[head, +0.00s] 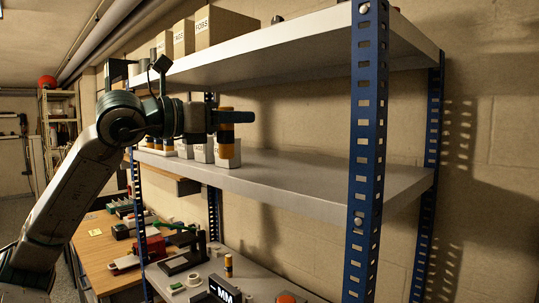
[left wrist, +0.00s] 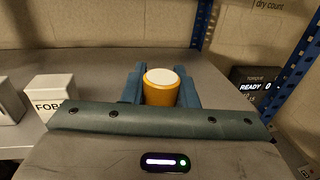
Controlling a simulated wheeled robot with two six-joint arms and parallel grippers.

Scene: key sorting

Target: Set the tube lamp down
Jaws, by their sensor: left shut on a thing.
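The tube lamp (head: 227,150) is a yellow and black cylinder, upright at the middle shelf (head: 300,182). My left gripper (head: 220,118) is shut on its upper part. In the left wrist view the lamp (left wrist: 161,88) shows its white round top and yellow side between the two blue fingers (left wrist: 160,86). My right gripper is in neither view.
White boxes (head: 203,152) stand left of the lamp, one marked "FOB" (left wrist: 53,98). The shelf right of the lamp is bare up to the blue upright (head: 367,150). The upper shelf (head: 300,45) runs overhead. A dark readout box (left wrist: 255,85) shows at right in the wrist view.

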